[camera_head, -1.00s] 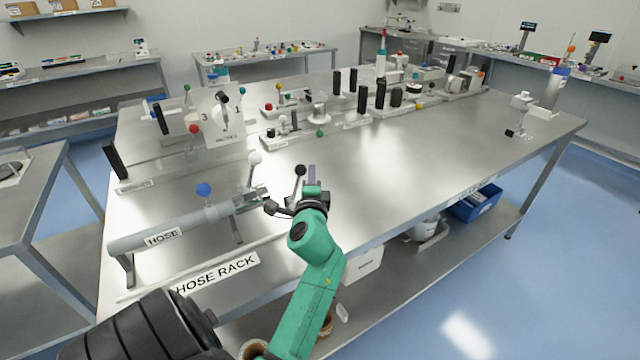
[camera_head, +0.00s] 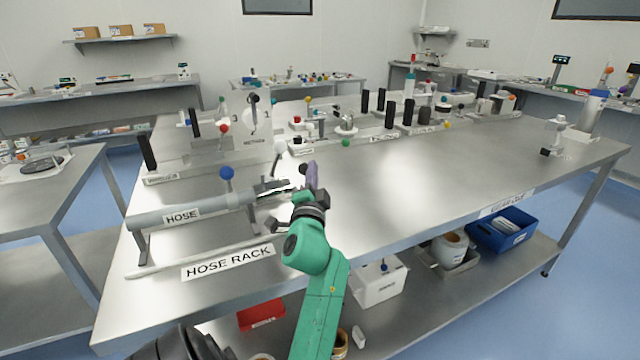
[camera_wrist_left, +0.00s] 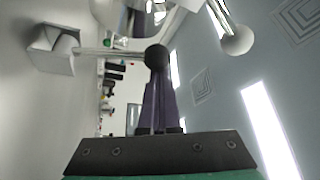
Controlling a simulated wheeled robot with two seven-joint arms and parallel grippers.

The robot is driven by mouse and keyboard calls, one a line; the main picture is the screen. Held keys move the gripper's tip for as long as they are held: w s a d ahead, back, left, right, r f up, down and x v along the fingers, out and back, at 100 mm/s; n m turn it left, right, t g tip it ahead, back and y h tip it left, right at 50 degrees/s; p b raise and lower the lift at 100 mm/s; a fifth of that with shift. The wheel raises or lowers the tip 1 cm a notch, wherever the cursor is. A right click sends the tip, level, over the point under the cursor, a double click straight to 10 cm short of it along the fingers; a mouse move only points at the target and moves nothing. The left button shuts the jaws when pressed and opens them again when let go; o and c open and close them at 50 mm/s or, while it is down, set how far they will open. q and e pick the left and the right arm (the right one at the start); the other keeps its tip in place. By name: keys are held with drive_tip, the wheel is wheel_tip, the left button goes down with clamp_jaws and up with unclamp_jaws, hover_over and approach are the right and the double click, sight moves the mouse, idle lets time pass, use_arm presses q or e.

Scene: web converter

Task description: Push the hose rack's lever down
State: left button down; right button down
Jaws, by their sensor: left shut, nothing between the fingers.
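The hose rack (camera_head: 227,262) stands at the table's front left and carries a grey tube (camera_head: 150,220) labelled HOSE. A blue-knobbed lever (camera_head: 226,173) and a white-knobbed lever (camera_head: 280,147) rise from it. A black ball knob (camera_head: 303,168) shows at the tube's right end, by my left gripper (camera_head: 312,172). My left gripper's purple fingers are shut and empty. In the left wrist view the black ball (camera_wrist_left: 156,55) sits right at the fingertips (camera_wrist_left: 157,75), its rod running left to a pale block; contact is unclear. A white ball (camera_wrist_left: 237,40) is off to the right. My right gripper is not seen.
Valve stands with black handles (camera_head: 148,152) line the table behind the rack. The table's middle right (camera_head: 450,160) is clear. A blue bin (camera_head: 500,230) and a white box (camera_head: 378,283) sit on the shelf below.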

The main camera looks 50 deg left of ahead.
use_arm(q)
drive_tip(key=shift+s+a+f, duration=0.1)
drive_tip(key=shift+s+a, duration=0.15)
drive_tip(key=shift+s, duration=0.4)
use_arm(e)
drive_tip(key=shift+s+f, duration=0.4)
